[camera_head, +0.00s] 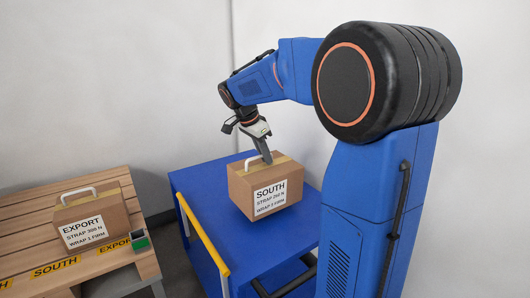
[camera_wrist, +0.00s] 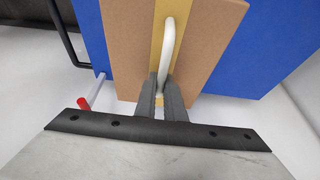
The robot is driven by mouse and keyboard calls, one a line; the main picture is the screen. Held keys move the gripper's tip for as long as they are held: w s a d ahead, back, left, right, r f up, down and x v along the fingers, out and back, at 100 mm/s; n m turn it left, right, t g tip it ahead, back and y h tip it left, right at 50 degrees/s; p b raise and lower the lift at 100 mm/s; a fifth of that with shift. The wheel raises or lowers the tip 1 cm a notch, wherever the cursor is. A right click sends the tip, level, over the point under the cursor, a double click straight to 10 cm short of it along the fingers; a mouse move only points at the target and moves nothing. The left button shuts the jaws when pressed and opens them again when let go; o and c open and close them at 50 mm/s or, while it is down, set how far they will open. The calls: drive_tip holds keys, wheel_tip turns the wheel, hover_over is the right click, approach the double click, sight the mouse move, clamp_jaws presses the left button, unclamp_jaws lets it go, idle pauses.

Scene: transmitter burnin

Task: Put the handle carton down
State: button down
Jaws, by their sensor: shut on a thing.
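A brown handle carton (camera_head: 237,190) with a white label reading SOUTH is under my gripper (camera_head: 267,158), over the blue top of a cart (camera_head: 199,183). It looks roughly upright. I cannot tell whether its bottom touches the cart top or hangs just above it. In the wrist view, my gripper (camera_wrist: 161,98) is shut on the white handle (camera_wrist: 168,40) of the carton (camera_wrist: 128,45), over a tan tape strip. The far side and underside of the carton are hidden.
A second carton (camera_head: 109,210), labelled EXPORT, stands on a slatted wooden bench (camera_head: 28,208) at the left. A small green and black item (camera_head: 140,240) sits at the bench edge. The cart has a yellow rail (camera_head: 204,237). Bare blue top shows around the carton.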

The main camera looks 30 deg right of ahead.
sight(265, 165)
drive_tip(key=shift+f, duration=1.85)
drive_tip(key=c, duration=1.8)
unclamp_jaws()
drive_tip(key=shift+f, duration=0.1)
drive_tip(key=shift+c, duration=0.2)
